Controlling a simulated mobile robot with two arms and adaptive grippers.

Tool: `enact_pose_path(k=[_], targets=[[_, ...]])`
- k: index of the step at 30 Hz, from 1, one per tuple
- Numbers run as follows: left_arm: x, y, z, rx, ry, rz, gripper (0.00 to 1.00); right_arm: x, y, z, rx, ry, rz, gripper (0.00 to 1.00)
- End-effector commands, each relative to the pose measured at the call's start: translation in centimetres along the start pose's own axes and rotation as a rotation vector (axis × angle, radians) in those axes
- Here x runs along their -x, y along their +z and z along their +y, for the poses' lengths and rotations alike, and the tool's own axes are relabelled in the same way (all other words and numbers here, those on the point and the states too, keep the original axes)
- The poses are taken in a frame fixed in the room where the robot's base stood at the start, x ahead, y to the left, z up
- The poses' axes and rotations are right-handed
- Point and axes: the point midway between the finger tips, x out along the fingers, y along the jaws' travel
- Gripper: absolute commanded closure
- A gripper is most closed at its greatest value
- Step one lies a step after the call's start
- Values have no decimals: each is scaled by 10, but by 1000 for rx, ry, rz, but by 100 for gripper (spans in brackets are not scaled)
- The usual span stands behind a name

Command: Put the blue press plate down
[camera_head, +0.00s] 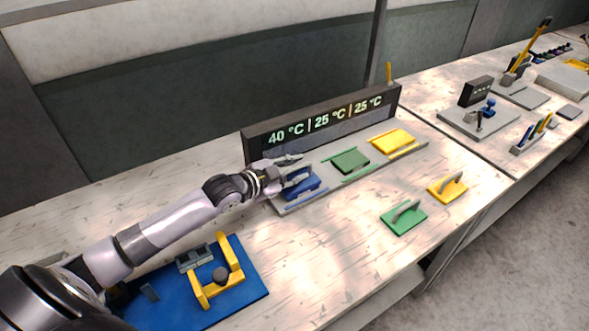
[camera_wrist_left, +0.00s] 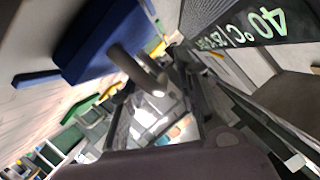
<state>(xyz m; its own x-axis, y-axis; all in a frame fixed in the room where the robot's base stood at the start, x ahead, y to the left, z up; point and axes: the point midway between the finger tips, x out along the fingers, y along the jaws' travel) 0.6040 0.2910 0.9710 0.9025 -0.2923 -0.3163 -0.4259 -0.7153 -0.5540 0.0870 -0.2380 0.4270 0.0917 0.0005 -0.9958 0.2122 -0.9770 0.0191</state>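The blue press plate (camera_head: 302,187) is at the left bay of the long station, under the 40 °C reading. It appears to rest flat there, beside a blue rail (camera_head: 302,201). In the left wrist view the plate (camera_wrist_left: 98,42) shows at upper left with its grey bar handle (camera_wrist_left: 137,68). My left gripper (camera_head: 295,168) is just above and behind the plate, its fingers spread. In the wrist view the gap between its fingers (camera_wrist_left: 168,112) looks empty, with the handle close beside one finger. My right gripper is not in view.
The display (camera_head: 325,122) stands close behind my left gripper. A dark green plate (camera_head: 350,161) and a yellow plate (camera_head: 392,140) sit in the other bays. Green (camera_head: 403,221) and yellow (camera_head: 447,190) handled plates lie in front. A blue board (camera_head: 250,289) holds a yellow-framed press.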

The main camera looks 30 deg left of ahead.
Motion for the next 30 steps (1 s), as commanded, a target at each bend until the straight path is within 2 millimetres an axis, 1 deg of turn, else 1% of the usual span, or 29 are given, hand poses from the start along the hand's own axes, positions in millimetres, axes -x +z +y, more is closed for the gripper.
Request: enact_pose_path(k=[5, 8, 21, 24, 30], targets=[[1, -3, -3, 0, -1, 1, 71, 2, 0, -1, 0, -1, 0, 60], [10, 0, -1, -2, 0, -2, 71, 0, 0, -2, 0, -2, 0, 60], [81, 0, 0, -1, 2, -4, 71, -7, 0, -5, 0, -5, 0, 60], [94, -1, 0, -3, 4, -2, 71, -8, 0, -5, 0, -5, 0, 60], [113, -1, -1, 1, 1, -2, 71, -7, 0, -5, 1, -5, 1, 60]])
